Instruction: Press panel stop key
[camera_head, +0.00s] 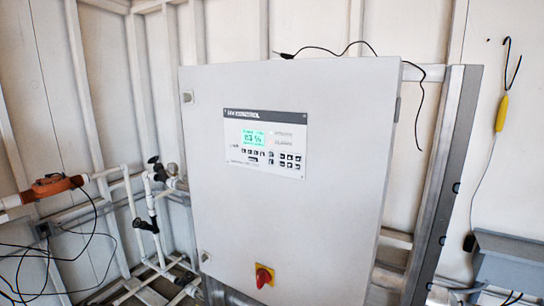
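A grey-white cabinet (330,220) stands upright in the middle of the head view with its door shut. A control panel (266,144) sits in the upper part of its door, with a dark title strip and a lit green display (254,139). Several small dark keys (286,160) lie in rows below and to the right of the display. Their labels are too small to read, so I cannot tell which one is the stop key. Neither of my grippers is in view.
A red rotary switch (264,276) on a yellow plate is low on the door. White pipes with valves (150,195) and an orange fitting (52,186) are at the left. A metal post (440,190), a yellow-handled hanging cable (501,113) and a grey box (510,262) are at the right.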

